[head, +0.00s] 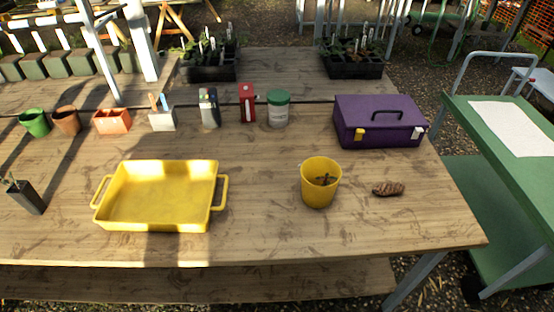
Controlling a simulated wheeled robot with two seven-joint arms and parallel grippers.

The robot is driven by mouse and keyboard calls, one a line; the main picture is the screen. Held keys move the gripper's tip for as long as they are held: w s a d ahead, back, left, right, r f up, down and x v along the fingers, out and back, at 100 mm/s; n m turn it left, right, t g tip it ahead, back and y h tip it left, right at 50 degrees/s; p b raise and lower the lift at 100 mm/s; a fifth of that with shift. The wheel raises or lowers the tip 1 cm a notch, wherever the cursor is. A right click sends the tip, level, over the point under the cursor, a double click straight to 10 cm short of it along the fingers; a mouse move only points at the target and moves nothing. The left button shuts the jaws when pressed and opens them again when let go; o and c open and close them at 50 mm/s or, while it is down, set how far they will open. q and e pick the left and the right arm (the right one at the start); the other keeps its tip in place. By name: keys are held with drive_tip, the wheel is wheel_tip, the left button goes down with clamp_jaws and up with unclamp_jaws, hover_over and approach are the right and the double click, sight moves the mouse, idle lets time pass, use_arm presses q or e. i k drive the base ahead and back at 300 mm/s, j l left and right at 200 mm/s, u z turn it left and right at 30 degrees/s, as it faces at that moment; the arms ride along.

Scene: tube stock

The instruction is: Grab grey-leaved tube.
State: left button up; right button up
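A dark grey, narrow square tube pot (27,198) stands at the far left of the wooden table in the head view, looking slightly tilted. A small plant with thin greyish leaves (13,183) shows at its top, close to the picture's left edge. The leaves are small, so their exact colour is hard to tell. Neither of my grippers is in view, and nothing is touching the tube.
A yellow two-handled tray (150,222) lies empty right of the tube. Further right are a yellow bucket (319,192) with something brown inside, a brown lumpy object (388,189) and a purple toolbox (375,127). Small pots (34,123) and containers line the back.

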sight(22, 192)
drive_tip(key=u, duration=1.7)
drive_tip(key=z, duration=0.5)
drive_tip(key=i+j+z, duration=0.1)
drive_tip(key=j+z, duration=0.15)
drive_tip(key=i+j+z, duration=0.1)
drive_tip(key=j+z, duration=0.2)
drive_tip(key=i+j+z, duration=0.1)
drive_tip(key=j+z, duration=0.15)
drive_tip(key=i+j+z, duration=0.15)
drive_tip(key=j, duration=0.85)
drive_tip(key=j+z, duration=0.1)
drive_tip(key=j, duration=0.85)
